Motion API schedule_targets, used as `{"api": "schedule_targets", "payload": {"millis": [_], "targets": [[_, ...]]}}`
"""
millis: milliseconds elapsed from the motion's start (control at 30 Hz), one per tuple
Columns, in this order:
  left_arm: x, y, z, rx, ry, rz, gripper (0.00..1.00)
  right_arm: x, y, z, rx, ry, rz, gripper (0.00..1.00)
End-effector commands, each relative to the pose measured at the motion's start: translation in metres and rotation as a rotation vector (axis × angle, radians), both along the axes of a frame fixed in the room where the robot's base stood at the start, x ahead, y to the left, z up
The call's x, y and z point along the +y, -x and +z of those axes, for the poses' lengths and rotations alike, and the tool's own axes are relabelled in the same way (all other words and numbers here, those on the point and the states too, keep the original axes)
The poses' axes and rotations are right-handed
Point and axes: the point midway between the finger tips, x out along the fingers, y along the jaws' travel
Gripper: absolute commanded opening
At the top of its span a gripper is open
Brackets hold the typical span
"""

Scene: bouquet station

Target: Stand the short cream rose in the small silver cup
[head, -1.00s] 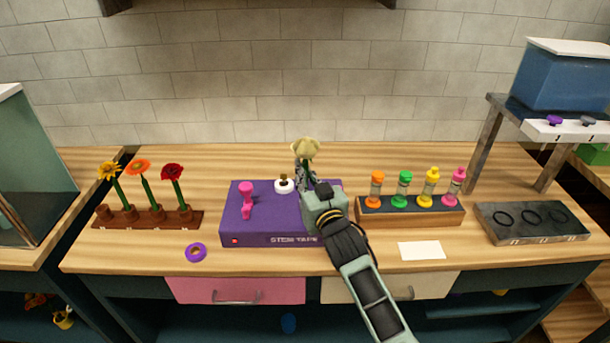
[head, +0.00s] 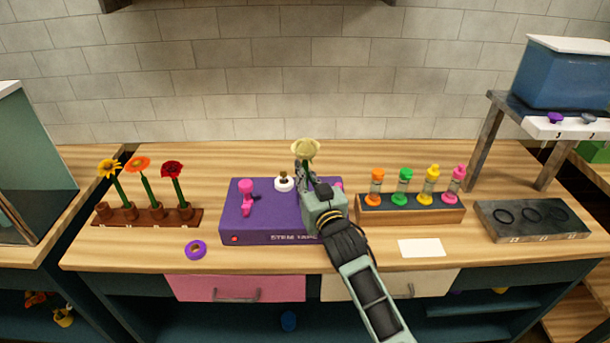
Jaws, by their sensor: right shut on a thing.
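The cream rose (head: 305,150) is held upright in my right gripper (head: 304,178), above the back right part of the purple stem tape box. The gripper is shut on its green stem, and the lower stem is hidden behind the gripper. I cannot make out a small silver cup; the arm covers part of the box where something might stand. My left gripper is not in the head view.
The purple stem tape box (head: 262,226) carries a pink post (head: 246,190) and a white spool (head: 284,184). A flower rack (head: 180,220) stands left, a wooden block (head: 410,216) with several capped vials right. A purple ring (head: 196,250) and white card (head: 421,248) lie in front.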

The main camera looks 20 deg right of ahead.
Motion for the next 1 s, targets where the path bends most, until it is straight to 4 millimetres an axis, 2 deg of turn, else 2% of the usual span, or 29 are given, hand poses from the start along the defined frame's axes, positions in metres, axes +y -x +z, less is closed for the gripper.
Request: {"api": "schedule_targets", "payload": {"millis": [233, 267, 500, 700, 967, 1000], "targets": [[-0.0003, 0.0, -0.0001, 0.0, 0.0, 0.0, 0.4, 0.0, 0.0, -0.0008, 0.0, 0.0, 0.0, 0.0], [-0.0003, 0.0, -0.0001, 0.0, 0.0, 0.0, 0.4, 0.0, 0.0, -0.0008, 0.0, 0.0, 0.0, 0.12], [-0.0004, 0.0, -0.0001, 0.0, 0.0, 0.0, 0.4, 0.0, 0.0, -0.0008, 0.0, 0.0, 0.0, 0.32], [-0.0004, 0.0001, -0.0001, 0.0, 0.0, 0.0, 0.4, 0.0, 0.0, -0.0009, 0.0, 0.0, 0.0, 0.32], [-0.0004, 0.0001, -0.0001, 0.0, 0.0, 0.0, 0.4, -0.0001, 0.0001, -0.0011, 0.0, 0.0, 0.0, 0.54], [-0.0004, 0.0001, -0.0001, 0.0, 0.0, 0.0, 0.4, -0.0001, 0.0001, -0.0011, 0.0, 0.0, 0.0, 0.54]]}}
